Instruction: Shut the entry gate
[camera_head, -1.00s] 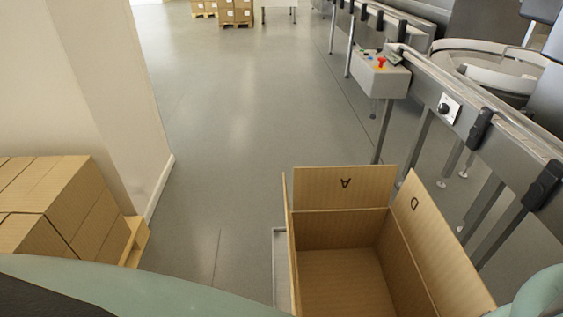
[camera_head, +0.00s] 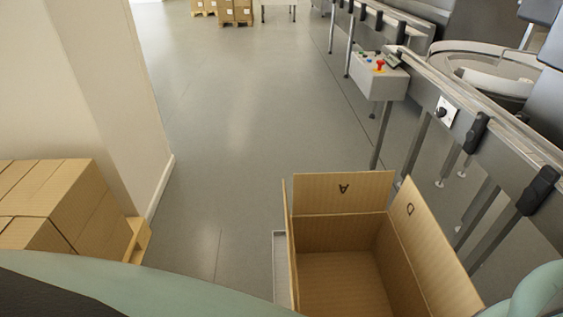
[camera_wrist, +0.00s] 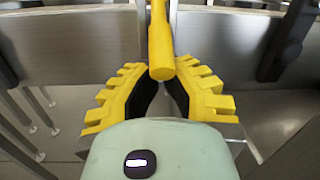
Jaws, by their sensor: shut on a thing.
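In the wrist view, my gripper (camera_wrist: 161,82) has yellow, ridged fingers with black inner pads. Its fingertips are shut on the lower end of a yellow rod-like handle (camera_wrist: 160,42), which runs up out of the picture. Grey metal panels (camera_wrist: 85,45) stand behind the handle on both sides. I cannot tell which part here is the entry gate or how far open it stands. The head view does not show my gripper or the yellow handle.
An open cardboard box (camera_head: 345,195) stands at the lower middle. The conveyor frame (camera_head: 450,105) runs along the right, with a control box (camera_head: 378,78) bearing a red button. Stacked cartons (camera_head: 50,200) sit by the left wall. The floor between is clear.

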